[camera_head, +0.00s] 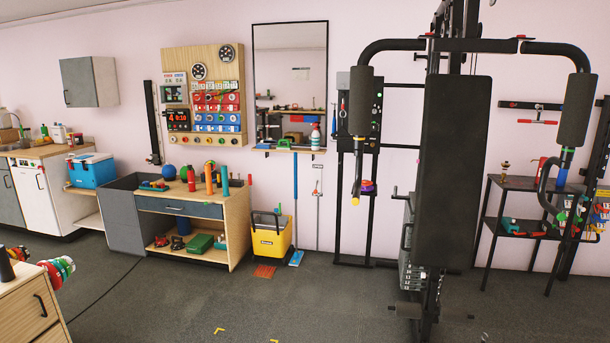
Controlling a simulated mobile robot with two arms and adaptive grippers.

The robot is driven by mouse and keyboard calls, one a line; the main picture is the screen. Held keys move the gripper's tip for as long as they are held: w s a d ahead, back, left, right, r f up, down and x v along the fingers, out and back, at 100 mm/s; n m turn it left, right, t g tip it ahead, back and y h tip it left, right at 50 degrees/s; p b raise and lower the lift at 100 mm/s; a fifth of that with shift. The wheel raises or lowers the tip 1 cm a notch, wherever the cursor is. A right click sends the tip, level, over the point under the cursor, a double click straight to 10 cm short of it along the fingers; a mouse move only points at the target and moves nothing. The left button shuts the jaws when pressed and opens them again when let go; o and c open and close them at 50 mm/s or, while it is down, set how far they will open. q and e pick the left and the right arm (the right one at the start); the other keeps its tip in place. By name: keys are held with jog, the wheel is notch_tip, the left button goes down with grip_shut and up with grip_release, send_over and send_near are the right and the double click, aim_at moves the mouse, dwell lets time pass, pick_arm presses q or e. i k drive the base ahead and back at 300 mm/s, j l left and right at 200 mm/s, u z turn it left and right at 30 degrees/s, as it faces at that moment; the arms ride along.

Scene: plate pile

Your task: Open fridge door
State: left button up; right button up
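Neither of my grippers is in view.
A wooden workbench (237,215) with tools stands right of the counter, beside a yellow bucket (270,240). A large black exercise machine (455,160) blocks the middle right. A wooden drawer unit (25,310) fills the lower left corner. The grey floor (180,300) between is mostly clear.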

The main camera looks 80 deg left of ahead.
aim_at(34, 196)
jog(key=u, duration=4.35)
jog(key=z, duration=0.45)
jog(key=i, duration=2.55)
jog(key=i+z, duration=0.15)
jog(key=i, duration=0.6)
jog(key=i+z, duration=0.2)
jog(key=i, duration=0.55)
jog(key=i+j+z, duration=0.15)
jog(key=i, duration=0.6)
jog(key=i+u, duration=0.45)
jog(key=i, duration=0.15)
jog(key=i+l+u, duration=0.2)
jog(key=i+u, duration=0.25)
jog(key=i+j+u, duration=0.35)
jog(key=i, duration=0.3)
jog(key=i+u, duration=0.4)
jog(key=i, duration=0.25)
jog(key=i+l+u, duration=0.15)
jog(key=i+u, duration=0.2)
jog(key=i, duration=0.3)
jog(key=i+j+u, duration=0.1)
jog(key=i+u, duration=0.25)
jog(key=i, duration=0.3)
jog(key=i+u, duration=0.35)
jog(key=i, duration=0.3)
jog(key=i+l+u, duration=0.35)
jog(key=i, duration=0.3)
